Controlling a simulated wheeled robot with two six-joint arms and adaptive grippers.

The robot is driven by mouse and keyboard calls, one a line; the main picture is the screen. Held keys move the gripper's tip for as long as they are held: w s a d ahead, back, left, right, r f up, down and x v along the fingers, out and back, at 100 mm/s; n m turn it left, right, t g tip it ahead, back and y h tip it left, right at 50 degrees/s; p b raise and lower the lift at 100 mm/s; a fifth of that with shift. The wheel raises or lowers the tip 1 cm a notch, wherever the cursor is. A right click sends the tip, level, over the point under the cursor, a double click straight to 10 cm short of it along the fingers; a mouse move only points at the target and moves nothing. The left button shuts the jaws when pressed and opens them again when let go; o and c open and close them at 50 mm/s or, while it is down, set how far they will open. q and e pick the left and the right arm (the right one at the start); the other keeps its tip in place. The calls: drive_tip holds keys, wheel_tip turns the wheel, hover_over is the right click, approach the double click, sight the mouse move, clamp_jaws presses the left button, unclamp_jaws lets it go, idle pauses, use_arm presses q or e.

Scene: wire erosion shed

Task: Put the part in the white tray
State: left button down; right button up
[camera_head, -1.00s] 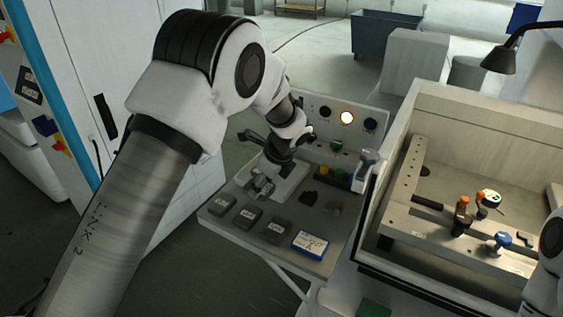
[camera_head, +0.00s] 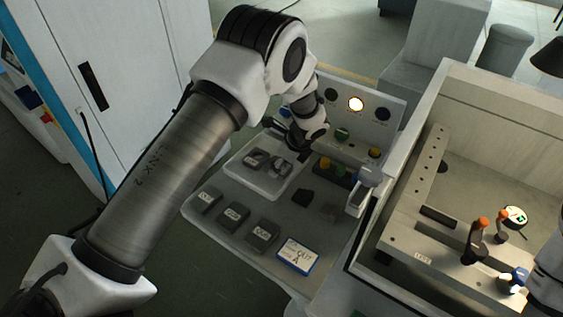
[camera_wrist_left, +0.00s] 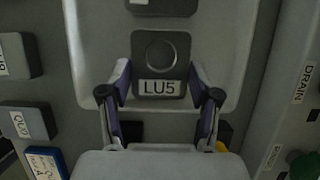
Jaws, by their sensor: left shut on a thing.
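The part in my grip is a dark grey block labelled LU5 (camera_wrist_left: 160,68) with a round recess. The fingers of my left gripper (camera_wrist_left: 160,96) are shut on its two sides. Behind it in the wrist view is the white tray (camera_wrist_left: 88,60), with another dark labelled block (camera_wrist_left: 160,5) partly cut off at the top. In the head view the white tray (camera_head: 238,172) shows two dark blocks at it, and my left gripper (camera_head: 285,160) is over its right part. Whether the held block touches the tray floor is unclear. My right gripper is out of view.
Several dark labelled blocks (camera_head: 234,217) and a blue-edged card (camera_head: 298,255) lie along the bench front. A dark lump (camera_head: 303,197) lies right of the tray. A button panel (camera_head: 345,115) stands behind. A walled machine tank (camera_head: 400,150) stands to the right.

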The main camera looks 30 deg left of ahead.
use_arm(q)
drive_tip(key=shift+w+f, duration=0.2)
drive_tip(key=shift+f, duration=0.3)
drive_tip(key=shift+s+r, duration=0.15)
drive_tip(key=shift+s, duration=0.15)
drive_tip(key=shift+c, duration=1.6)
unclamp_jaws()
drive_tip(key=shift+f, duration=0.2)
drive_tip(key=shift+o, duration=0.4)
drive_tip(key=shift+w, duration=0.15)
